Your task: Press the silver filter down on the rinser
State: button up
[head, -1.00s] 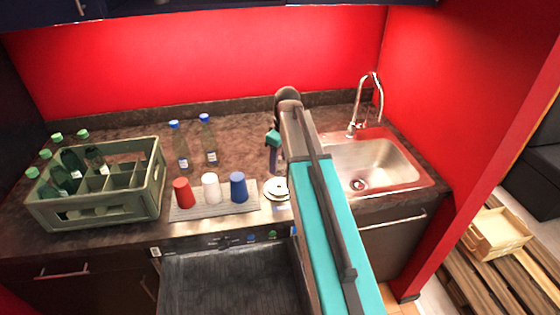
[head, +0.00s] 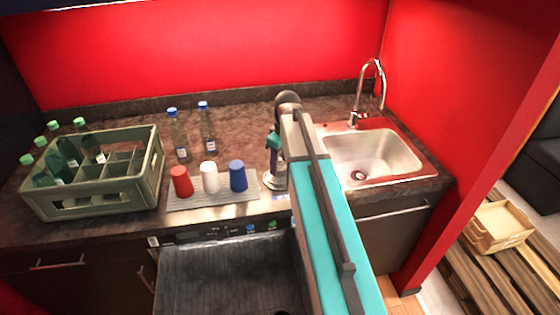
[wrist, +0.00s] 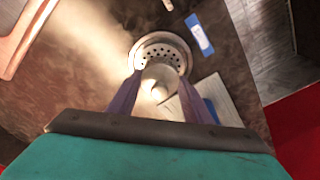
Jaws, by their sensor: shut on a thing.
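The rinser (wrist: 172,42), a round metal plate with holes, is set at the counter. It also shows beside the grey mat in the head view (head: 273,182). My gripper (wrist: 160,76) is shut on a pale silver thing (wrist: 158,82), which I take to be the silver filter, between its two purple fingers. In the wrist view the filter overlaps the near part of the rinser's plate. In the head view my gripper (head: 272,168) points down at the rinser, and the filter is hard to make out. I cannot tell whether filter and plate touch.
Red, white and blue cups (head: 210,177) stand on the grey mat (head: 205,204) left of the rinser. Two bottles (head: 207,130) stand behind them. A green crate (head: 110,195) with bottles is at the left. The sink (head: 375,155) and tap (head: 380,80) are at the right.

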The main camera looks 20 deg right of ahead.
jog(key=shift+f, duration=0.45)
jog(key=shift+f+b, duration=0.3)
jog(key=shift+f, duration=0.5)
dwell(2.8)
jog(key=shift+r, duration=0.15)
jog(key=shift+r+p, duration=2.75)
jog(key=shift+r, duration=1.65)
